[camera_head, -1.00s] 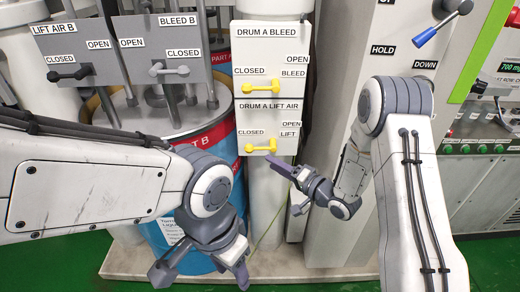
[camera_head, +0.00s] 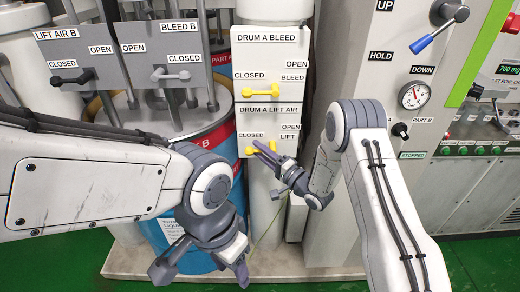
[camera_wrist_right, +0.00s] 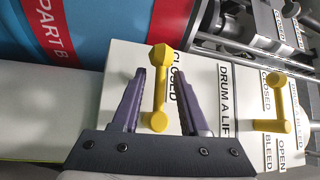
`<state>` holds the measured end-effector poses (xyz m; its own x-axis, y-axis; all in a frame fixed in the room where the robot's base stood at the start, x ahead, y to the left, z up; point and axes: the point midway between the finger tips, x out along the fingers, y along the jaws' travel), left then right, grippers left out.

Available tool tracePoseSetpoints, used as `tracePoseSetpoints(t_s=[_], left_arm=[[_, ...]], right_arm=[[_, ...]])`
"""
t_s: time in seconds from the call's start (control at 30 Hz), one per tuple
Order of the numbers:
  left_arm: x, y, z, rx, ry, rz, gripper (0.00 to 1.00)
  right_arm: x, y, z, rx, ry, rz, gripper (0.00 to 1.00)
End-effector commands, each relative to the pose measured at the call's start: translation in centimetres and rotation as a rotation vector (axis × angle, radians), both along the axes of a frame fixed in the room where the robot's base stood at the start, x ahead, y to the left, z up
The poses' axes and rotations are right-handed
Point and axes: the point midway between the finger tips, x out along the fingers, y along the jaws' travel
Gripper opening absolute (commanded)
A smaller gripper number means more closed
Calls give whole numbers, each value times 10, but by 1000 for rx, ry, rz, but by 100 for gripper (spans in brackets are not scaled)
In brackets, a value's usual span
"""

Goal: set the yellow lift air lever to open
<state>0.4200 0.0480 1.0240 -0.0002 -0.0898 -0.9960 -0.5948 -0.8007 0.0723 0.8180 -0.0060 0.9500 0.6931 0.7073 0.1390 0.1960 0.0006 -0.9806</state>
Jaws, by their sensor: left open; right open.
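The yellow lift air lever (camera_head: 250,150) is on the white panel (camera_head: 270,122) under the DRUM A LIFT AIR label, its handle toward the CLOSED side. In the right wrist view the lever (camera_wrist_right: 159,88) stands between the two purple fingers of my right gripper (camera_wrist_right: 160,95), with space on both sides. My right gripper (camera_head: 268,160) is open at the lever in the head view and partly covers it. My left gripper (camera_head: 205,268) is open and empty, low in front of the blue and red drum (camera_head: 182,258).
The yellow drum A bleed lever (camera_head: 262,93) is just above, also toward CLOSED. Black (camera_head: 72,78) and grey (camera_head: 170,74) levers sit on the grey panel to the left. A cabinet with a gauge (camera_head: 413,96) and blue-tipped lever (camera_head: 432,37) stands to the right.

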Motion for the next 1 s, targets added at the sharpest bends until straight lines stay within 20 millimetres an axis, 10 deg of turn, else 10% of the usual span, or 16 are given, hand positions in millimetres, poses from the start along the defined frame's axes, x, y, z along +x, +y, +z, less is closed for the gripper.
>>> tracePoseSetpoints(t_s=[0.3,0.43,1.0], left_arm=[[0,0,0,0,0,0,50],[0,0,0,0,0,0,50],[0,0,0,0,0,0,50]], right_arm=[[2,2,0,0,1,0,43],[2,2,0,-1,1,0,0],[2,1,0,-1,1,-1,0]])
